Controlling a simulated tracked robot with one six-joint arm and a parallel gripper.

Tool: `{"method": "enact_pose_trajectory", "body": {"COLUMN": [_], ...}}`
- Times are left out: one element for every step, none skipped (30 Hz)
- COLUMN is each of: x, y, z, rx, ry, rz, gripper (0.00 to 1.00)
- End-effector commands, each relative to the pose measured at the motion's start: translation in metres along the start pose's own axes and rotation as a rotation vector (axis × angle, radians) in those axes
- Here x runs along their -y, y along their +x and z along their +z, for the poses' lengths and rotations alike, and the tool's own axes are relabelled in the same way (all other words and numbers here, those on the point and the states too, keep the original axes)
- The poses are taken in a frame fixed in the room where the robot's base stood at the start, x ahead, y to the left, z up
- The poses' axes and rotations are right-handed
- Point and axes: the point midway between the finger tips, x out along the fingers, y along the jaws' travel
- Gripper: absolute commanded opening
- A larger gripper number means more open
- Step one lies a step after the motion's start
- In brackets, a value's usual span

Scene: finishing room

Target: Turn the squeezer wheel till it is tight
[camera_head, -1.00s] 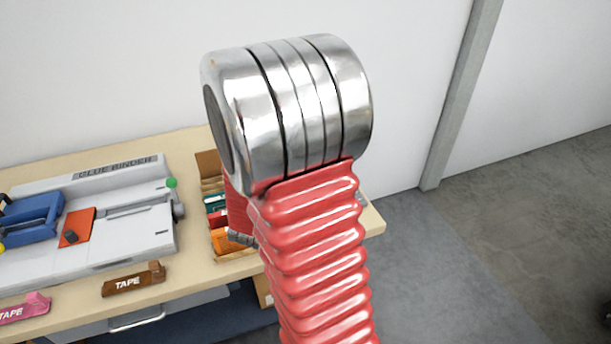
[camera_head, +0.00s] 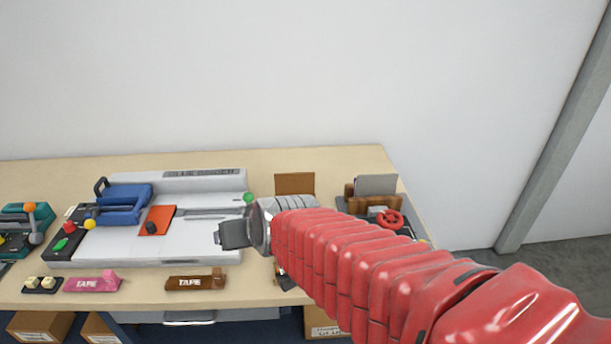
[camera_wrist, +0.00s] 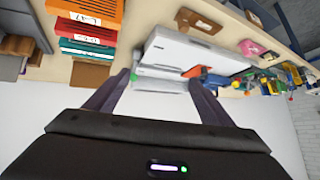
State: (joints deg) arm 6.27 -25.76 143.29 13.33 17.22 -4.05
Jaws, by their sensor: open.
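The red squeezer wheel (camera_head: 389,219) is at the front of a small wooden press (camera_head: 358,205) near the table's right end. A grey block or stack (camera_head: 376,184) stands upright in the press. My arm passes in front of the press's lower left part. My gripper (camera_head: 226,236) is left of the wheel, above the right part of the glue binder, and apart from the wheel. In the wrist view my gripper (camera_wrist: 158,80) has its two fingers spread with nothing held between them. I cannot make out the wheel in the wrist view.
The glue binder (camera_head: 190,245) fills the table's middle. Brown (camera_head: 196,282) and pink (camera_head: 92,284) tape dispensers lie along the front edge. A box of coloured books (camera_wrist: 88,40) shows in the wrist view. A white wall is behind the table (camera_head: 345,160).

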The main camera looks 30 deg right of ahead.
Motion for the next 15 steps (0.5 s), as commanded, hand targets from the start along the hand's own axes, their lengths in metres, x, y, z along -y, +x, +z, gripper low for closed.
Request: {"method": "enact_pose_trajectory", "body": {"x": [0.007,0.01,0.013,0.015,0.016,0.017,0.018,0.018,0.017,0.016,0.015,0.013,0.012,0.011,0.009], "y": [-0.013,-0.02,-0.029,-0.036,-0.044,-0.053,-0.061,-0.068,-0.077,-0.083,-0.088,-0.095,-0.099,-0.102,-0.105], "z": [0.007,0.013,0.021,0.027,0.033,0.042,0.048,0.054,0.061,0.066,0.071,0.076,0.08,0.083,0.085], "rx": [0.026,0.048,0.076,0.099,0.12,0.148,0.169,0.188,0.213,0.23,0.245,0.263,0.274,0.284,0.293], "ry": [-0.029,-0.045,-0.069,-0.086,-0.102,-0.125,-0.139,-0.154,-0.171,-0.185,-0.195,-0.207,-0.214,-0.219,-0.222], "rz": [-0.011,-0.015,-0.019,-0.02,-0.021,-0.019,-0.018,-0.014,-0.009,-0.005,-0.001,0.005,0.01,0.013,0.019], "gripper": [0.76,0.76,0.76,0.76,0.76,0.76,0.76,0.76,0.76,0.76,0.76,0.76,0.76,0.76,0.76]}}
